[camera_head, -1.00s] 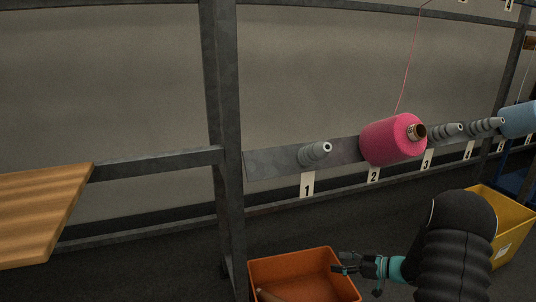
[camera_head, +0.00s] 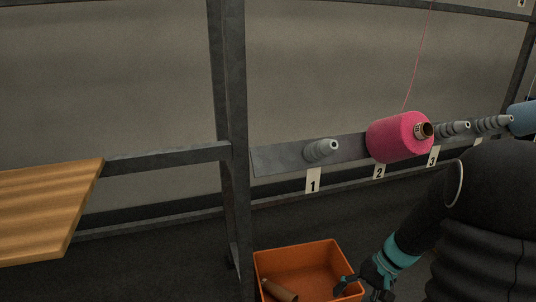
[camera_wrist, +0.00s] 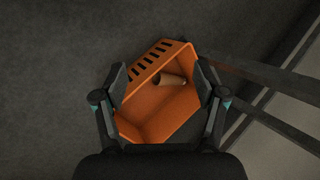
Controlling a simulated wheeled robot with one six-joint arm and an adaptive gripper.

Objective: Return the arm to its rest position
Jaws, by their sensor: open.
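My gripper (camera_head: 360,286) is low at the right of the head view, over the right side of the orange crate (camera_head: 327,254). In the wrist view my gripper (camera_wrist: 161,84) has its fingers spread wide with nothing between them. The orange crate (camera_wrist: 160,125) lies below, between and beyond the fingers. A brown cone-shaped tube (camera_wrist: 168,78) lies inside the crate; it also shows in the head view (camera_head: 279,291). My dark arm fills the lower right of the head view and hides what is behind it.
A grey metal frame post (camera_head: 229,150) stands behind the crate. A rail carries several grey holders, with an empty one (camera_head: 321,151) above label 1. A pink yarn cone (camera_head: 399,138) sits at label 2. A wooden tabletop (camera_head: 45,210) is at left. A blue cone (camera_head: 522,117) is far right.

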